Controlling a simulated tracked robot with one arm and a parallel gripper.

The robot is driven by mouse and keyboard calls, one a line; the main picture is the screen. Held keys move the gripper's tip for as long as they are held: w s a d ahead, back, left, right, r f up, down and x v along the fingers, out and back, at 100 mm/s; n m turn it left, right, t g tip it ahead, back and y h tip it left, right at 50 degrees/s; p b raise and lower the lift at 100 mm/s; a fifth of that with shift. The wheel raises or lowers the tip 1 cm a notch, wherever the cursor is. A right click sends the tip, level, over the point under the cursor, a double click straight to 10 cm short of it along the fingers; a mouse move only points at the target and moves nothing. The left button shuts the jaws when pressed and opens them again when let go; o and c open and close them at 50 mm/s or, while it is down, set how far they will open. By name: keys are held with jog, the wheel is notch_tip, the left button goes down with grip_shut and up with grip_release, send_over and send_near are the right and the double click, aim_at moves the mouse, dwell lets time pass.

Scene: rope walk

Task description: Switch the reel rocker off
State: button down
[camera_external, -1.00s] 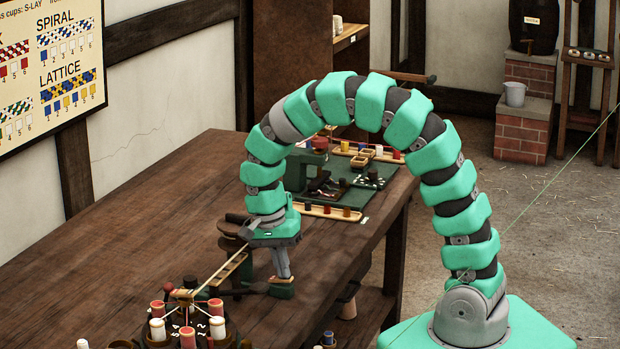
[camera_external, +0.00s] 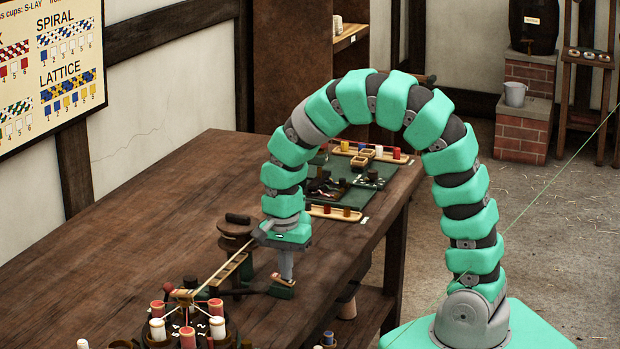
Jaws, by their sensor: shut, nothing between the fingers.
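The reel rocker (camera_external: 283,281) is a small orange-brown piece on a dark green block (camera_external: 285,292) near the table's front edge. It looks tilted, but its on or off position is too small to tell. My gripper (camera_external: 286,276) is shut and empty, pointing down just above or at the rocker; I cannot tell whether it touches. Its fingers hide part of the rocker's far side.
A green mat (camera_external: 352,197) with trays lies farther back. The table's left side (camera_external: 150,220) is clear.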

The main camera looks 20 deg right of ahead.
aim_at(273, 274)
jog(key=shift+s+f, duration=0.1)
jog(key=shift+f, duration=0.35)
jog(key=shift+w+a, duration=0.25)
jog(key=shift+a, duration=0.2)
jog(key=shift+w+a, duration=0.15)
jog(key=shift+w, duration=0.2)
notch_tip(273, 274, up, 15)
jog(key=p, duration=0.3)
jog(key=shift+w+a+f+g+h+b, duration=0.1)
jog(key=shift+w+a+g+h+b, duration=0.75)
jog(key=shift+a+b, duration=0.1)
